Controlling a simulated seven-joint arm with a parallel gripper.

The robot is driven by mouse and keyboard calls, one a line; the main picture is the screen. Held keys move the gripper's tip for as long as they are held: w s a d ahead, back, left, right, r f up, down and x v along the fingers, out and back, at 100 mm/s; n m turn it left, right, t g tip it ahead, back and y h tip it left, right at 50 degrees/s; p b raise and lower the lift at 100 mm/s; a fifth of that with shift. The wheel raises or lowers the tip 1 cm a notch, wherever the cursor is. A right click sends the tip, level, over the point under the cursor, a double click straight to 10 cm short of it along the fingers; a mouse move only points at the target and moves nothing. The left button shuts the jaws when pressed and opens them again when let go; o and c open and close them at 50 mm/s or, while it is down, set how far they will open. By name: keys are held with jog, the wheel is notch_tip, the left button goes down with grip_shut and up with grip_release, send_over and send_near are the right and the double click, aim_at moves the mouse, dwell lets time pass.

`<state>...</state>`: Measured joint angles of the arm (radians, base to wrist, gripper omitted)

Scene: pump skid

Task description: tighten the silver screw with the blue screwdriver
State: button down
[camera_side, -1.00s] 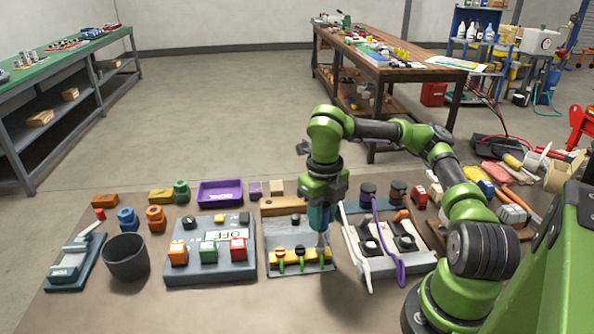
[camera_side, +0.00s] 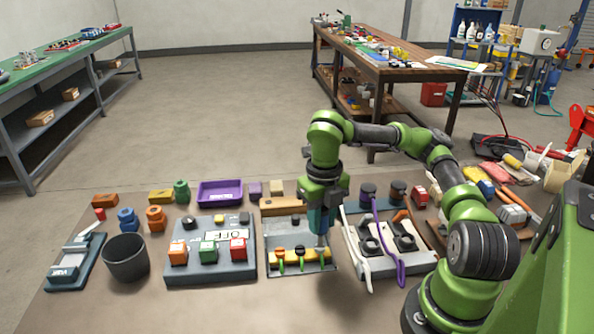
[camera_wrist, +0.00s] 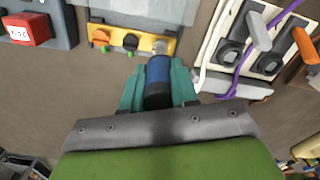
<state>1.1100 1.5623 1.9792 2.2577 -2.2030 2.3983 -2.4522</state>
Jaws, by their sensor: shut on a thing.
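My gripper (camera_wrist: 158,88) has its teal fingers shut on the blue screwdriver (camera_wrist: 158,72), which points down. In the side view, my gripper (camera_side: 321,222) stands over the right end of a yellow bar (camera_side: 289,258) on a grey plate. In the wrist view, the silver screw (camera_wrist: 160,46) shows at the right end of the yellow bar (camera_wrist: 126,47), just beyond the screwdriver. The screwdriver's tip is hidden, so I cannot tell whether it touches the screw.
A panel with orange, green and red blocks (camera_side: 210,272) stands left of the plate. To the right is a white-framed unit (camera_side: 388,262) with black switches and a purple cable (camera_side: 385,235). A dark cup (camera_side: 126,258) and a purple tray (camera_side: 220,193) stand further left.

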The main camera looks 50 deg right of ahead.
jog(key=shift+m, duration=3.2)
